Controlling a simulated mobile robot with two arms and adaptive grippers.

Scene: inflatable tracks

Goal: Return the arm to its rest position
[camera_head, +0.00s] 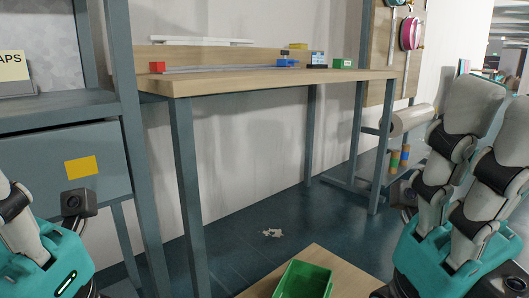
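My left gripper (14,215) is at the lower left edge, with its teal body and part of a white and black finger in view. The rest of it is cut off by the frame, so its opening cannot be told. My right gripper (497,118) is raised at the right edge, close to the camera. Its two pale fingers with black joints point up and stand apart, with nothing seen between them. It is open; one finger is partly cut off by the frame.
A wooden-topped workbench (240,80) with small tools stands ahead. A grey cabinet (60,160) is close at the left. A green bin (305,281) sits on a low wooden surface (345,276) at the bottom. A paper roll (408,119) is near my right gripper.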

